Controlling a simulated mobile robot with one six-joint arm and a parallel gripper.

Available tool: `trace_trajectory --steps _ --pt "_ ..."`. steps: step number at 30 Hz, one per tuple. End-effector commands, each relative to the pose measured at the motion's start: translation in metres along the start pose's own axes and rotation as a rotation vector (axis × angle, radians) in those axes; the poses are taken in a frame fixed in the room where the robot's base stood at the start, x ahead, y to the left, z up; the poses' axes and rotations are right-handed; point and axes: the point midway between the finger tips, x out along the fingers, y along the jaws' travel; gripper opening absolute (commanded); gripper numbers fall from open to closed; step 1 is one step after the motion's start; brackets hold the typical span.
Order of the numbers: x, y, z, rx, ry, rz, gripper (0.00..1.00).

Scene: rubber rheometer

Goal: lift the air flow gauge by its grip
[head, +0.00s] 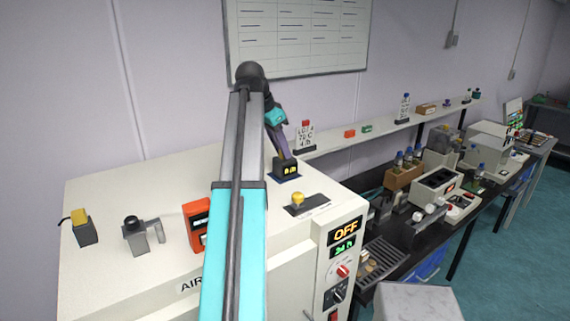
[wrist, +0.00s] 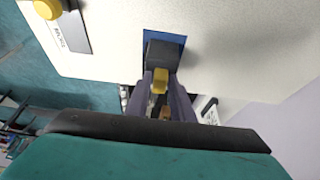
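A small dark box with a lit yellow readout, which I take for the air flow gauge (head: 285,168), stands on a blue patch on top of the white oven. In the wrist view the gauge (wrist: 165,53) is a dark block on the blue patch, with a yellow grip (wrist: 160,80) towards me. My gripper (wrist: 160,84) reaches down over it, its two purple fingers on either side of the yellow grip. The gap to the grip is very small; I cannot tell whether they press on it. In the head view my gripper (head: 283,153) hides the grip.
On the oven top (head: 120,195) are a yellow-knobbed plate (head: 307,205), an orange device (head: 196,226), a grey fixture with a black knob (head: 142,235) and a yellow-topped block (head: 84,228). A wall shelf (head: 385,126) lies behind, right. The oven top's back left is clear.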

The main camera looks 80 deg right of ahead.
Motion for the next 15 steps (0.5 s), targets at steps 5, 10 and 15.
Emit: trace_trajectory --steps 5,10,15 --pt "0.000 0.000 0.000 0.000 0.000 0.000 0.00" --pt "-0.003 0.000 -0.001 0.000 0.000 0.000 0.00" --pt "-0.012 -0.001 -0.005 0.000 0.001 0.000 0.00"
